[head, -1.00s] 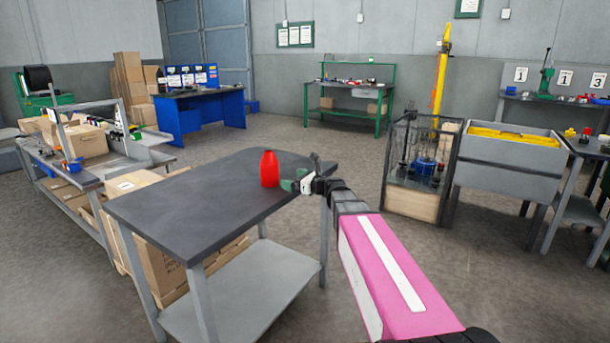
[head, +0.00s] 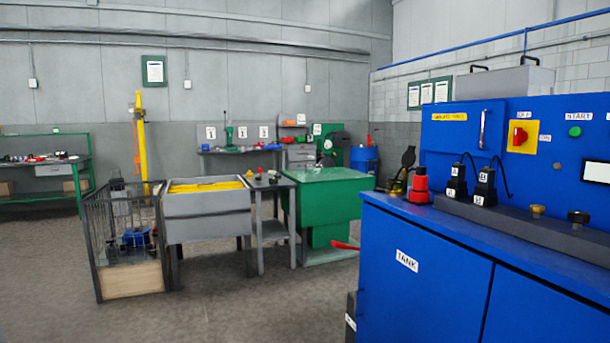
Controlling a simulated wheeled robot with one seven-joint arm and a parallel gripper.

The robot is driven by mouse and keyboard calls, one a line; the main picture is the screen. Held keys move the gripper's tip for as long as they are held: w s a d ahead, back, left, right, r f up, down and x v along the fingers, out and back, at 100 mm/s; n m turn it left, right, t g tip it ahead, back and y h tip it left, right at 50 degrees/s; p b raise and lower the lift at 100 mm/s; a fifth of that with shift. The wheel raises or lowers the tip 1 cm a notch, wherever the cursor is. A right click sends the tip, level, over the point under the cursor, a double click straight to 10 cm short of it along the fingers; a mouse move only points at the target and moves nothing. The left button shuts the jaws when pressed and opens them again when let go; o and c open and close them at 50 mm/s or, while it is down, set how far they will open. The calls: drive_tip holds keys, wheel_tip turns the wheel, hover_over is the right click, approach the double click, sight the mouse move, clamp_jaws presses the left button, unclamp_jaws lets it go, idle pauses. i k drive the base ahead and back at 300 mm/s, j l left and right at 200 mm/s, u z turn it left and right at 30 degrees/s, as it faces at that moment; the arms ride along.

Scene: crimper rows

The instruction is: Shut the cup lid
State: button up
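No cup with a lid can be made out for certain. A dark object with a raised, lid-like black top (head: 405,166) stands at the left end of the blue tank cabinet (head: 420,270); it is small and partly behind a red piece, so I cannot tell whether it is the cup. The red piece with a dark band (head: 419,186) stands beside it on the cabinet top. My gripper and arm are not in view.
Black plug-like parts (head: 485,185) stand on the cabinet. A green bench (head: 325,185), a grey bin with yellow contents (head: 207,212) and a wire cage (head: 125,240) stand to the left. The floor (head: 230,310) in the left foreground is clear.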

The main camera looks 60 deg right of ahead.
sight(409, 158)
drive_tip(key=i+j+z, duration=0.1)
drive_tip(key=z, duration=0.35)
drive_tip(key=j+z, duration=0.4)
drive_tip(key=i+l, duration=0.05)
